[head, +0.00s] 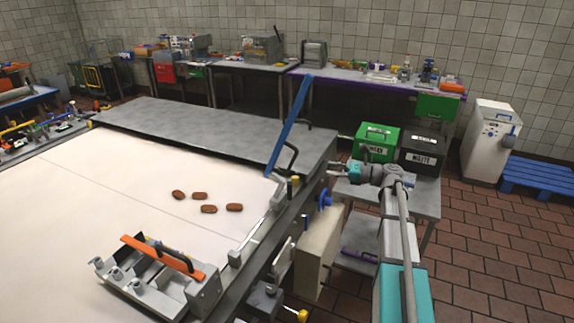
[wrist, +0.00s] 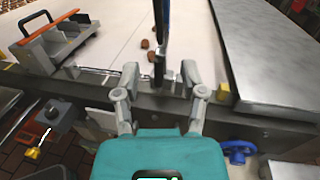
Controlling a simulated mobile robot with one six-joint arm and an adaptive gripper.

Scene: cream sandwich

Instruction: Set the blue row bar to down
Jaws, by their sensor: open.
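The blue row bar (head: 289,124) stands raised and tilted at the right edge of the white belt, its lower end near the edge rail. In the wrist view the bar (wrist: 163,22) rises just beyond the fingers, seen nearly end-on and partly dark. My gripper (head: 334,171) is to the right of the bar in the head view, pointing left toward it, empty and apart from it. In the wrist view my gripper (wrist: 160,93) has its two fingers spread, with the bar's lower end lying between and beyond them. Whether anything touches cannot be told.
Several brown biscuits (head: 209,209) lie on the belt (head: 120,177). An orange-handled metal depositor (head: 160,275) spans the belt's near side. A grey plate (head: 200,127) lies beyond. Green and black bins (head: 424,150) stand on a side table. A blue knob (wrist: 238,152) sits below the rail.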

